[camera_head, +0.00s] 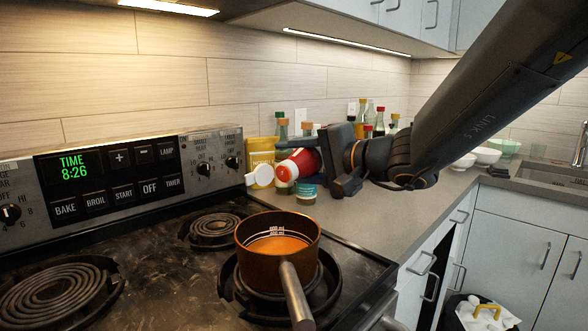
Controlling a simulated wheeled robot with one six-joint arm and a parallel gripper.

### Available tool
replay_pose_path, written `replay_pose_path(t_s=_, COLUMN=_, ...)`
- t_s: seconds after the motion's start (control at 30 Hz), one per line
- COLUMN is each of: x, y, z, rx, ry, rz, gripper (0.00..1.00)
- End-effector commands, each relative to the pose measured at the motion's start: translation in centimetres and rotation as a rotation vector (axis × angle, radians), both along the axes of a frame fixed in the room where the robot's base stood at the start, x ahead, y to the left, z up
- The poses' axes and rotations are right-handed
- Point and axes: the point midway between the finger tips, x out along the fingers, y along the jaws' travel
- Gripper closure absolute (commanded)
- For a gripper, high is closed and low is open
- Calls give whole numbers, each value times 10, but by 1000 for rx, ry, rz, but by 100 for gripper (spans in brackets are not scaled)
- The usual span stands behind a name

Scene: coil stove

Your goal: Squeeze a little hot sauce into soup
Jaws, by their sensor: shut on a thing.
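The hot sauce bottle (304,162) is red with a white cap flipped open at its left end. My gripper (318,150) is shut on it and holds it tilted on its side, cap end to the left and slightly down. The bottle is in the air above and behind the pot. The pot (256,262) is copper-coloured and sits on the front right coil, its handle toward the front. Orange soup (277,246) lies inside it, below the volume marks. The gripper hides part of the bottle. No sauce stream shows.
Several bottles and jars stand on the counter (420,205) against the back wall, some close behind my gripper. White bowls (486,156) and a sink (540,172) are at the right. The stove panel (120,175) rises behind the coils. The left coil (50,295) is bare.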

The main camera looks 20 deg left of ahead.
Motion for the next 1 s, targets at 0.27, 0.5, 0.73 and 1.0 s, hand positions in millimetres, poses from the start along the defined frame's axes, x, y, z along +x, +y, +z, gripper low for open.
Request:
replay_pose_path(t_s=0.27, x=-3, y=2, z=2, rx=-19, ry=-62, rz=1, gripper=93)
replay_pose_path(t_s=0.5, x=-5, y=3, z=3, rx=-38, ry=-112, rz=1, gripper=93)
replay_pose_path(t_s=0.73, x=-8, y=3, z=5, rx=-56, ry=-159, rz=1, gripper=93)
replay_pose_path(t_s=1.0, x=-11, y=5, z=6, rx=-76, ry=-213, rz=2, gripper=93)
